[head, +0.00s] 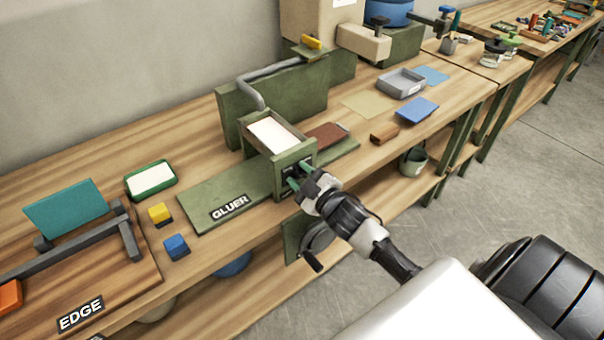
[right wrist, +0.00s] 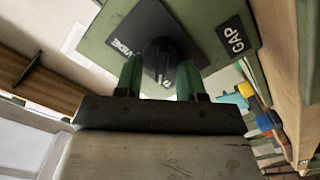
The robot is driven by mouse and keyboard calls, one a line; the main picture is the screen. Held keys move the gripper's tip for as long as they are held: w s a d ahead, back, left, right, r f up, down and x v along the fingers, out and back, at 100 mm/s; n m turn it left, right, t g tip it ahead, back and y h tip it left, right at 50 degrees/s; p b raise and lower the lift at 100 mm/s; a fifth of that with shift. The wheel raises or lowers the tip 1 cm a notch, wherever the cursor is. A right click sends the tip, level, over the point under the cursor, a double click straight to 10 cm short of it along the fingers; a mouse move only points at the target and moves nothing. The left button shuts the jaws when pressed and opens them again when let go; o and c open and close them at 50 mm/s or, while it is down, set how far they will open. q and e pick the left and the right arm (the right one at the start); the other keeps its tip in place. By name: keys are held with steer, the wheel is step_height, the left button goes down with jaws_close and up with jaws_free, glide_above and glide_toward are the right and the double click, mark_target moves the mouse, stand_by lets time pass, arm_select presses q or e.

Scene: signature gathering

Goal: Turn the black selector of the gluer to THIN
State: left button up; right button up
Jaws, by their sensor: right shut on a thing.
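The gluer (head: 262,140) is a green machine with a pale tray on top, standing on a green base plate lettered GLUER. My right gripper (head: 295,177) reaches its front face. In the right wrist view, the black selector (right wrist: 160,58) sits on a dark square dial plate on a green panel. The green fingers of my right gripper (right wrist: 160,80) are shut on the selector, one on each side. The dial plate reads WIDE at its left; another word below is mostly hidden by the selector. My left gripper is not in view.
The wooden bench (head: 215,165) runs along the wall. A green-rimmed pad (head: 151,180), yellow block (head: 159,214) and blue block (head: 176,246) are left of the gluer. A brown block (head: 384,134) and grey tray (head: 402,83) are right. A crank (head: 312,258) hangs below my gripper.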

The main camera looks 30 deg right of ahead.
steer(key=shift+n, duration=0.4)
steer(key=o, duration=0.9)
steer(key=shift+s+f, duration=0.1)
steer(key=shift+s, duration=0.3)
steer(key=s, duration=0.3)
steer(key=s+b, duration=0.1)
steer(key=s, duration=0.2)
steer(key=s+b, duration=0.1)
steer(key=s, duration=0.3)
steer(key=shift+d, duration=0.35)
